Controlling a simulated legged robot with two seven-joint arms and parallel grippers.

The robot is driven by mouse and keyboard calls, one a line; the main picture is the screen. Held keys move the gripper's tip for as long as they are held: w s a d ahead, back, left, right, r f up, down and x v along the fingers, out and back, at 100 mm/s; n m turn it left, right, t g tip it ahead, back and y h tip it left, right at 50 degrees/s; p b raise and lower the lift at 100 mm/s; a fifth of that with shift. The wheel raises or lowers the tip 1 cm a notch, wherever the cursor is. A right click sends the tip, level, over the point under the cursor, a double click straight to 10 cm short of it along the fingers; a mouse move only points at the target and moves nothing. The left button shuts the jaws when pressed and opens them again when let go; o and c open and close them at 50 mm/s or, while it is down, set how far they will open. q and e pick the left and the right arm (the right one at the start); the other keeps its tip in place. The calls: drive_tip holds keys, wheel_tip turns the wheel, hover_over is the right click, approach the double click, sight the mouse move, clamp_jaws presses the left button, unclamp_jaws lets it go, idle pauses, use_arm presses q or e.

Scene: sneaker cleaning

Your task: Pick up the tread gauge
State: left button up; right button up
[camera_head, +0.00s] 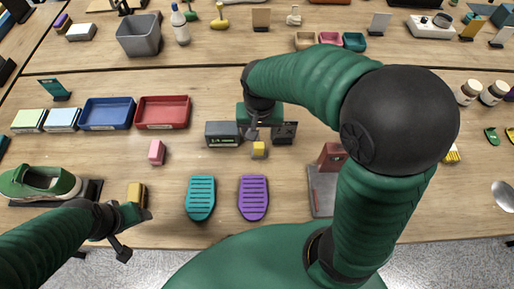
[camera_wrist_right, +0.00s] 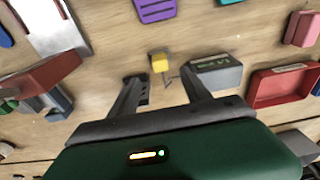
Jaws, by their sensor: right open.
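A small yellow block with a thin grey prong, which looks like the tread gauge (camera_head: 259,149), lies on the table just in front of a dark grey box with a display (camera_head: 222,133). My right gripper (camera_head: 252,132) is just behind and above the gauge, pointing down. In the right wrist view the gauge (camera_wrist_right: 159,62) shows beyond the open, empty fingers (camera_wrist_right: 160,82), roughly centred between them and apart from both. The grey box (camera_wrist_right: 215,73) is close to the right-hand finger there. My left gripper (camera_head: 134,233) is open and empty at the front left edge.
Red (camera_head: 163,112) and blue (camera_head: 107,113) trays lie behind left. Teal (camera_head: 201,198) and purple (camera_head: 253,198) ridged pads lie in front. A green sneaker (camera_head: 38,182) is at the left.

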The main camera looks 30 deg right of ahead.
sight(259, 146)
drive_tip(key=f, duration=0.2)
drive_tip(key=w+f, duration=0.1)
drive_tip(key=f, duration=0.1)
drive_tip(key=w+f, duration=0.1)
drive_tip(key=f, duration=0.2)
drive_tip(key=shift+d+b, duration=0.15)
drive_tip(key=shift+b, duration=0.15)
drive_tip(key=f, duration=0.3)
drive_tip(key=shift+s+d+f, duration=0.3)
drive_tip(key=shift+s+f, duration=0.1)
drive_tip(key=shift+w+f, duration=0.1)
drive_tip(key=shift+f, duration=0.25)
drive_tip(key=shift+w+a, duration=0.1)
drive_tip(key=shift+w, duration=0.1)
drive_tip(key=shift+s, duration=0.15)
drive_tip(key=c, duration=0.6)
clamp_jaws()
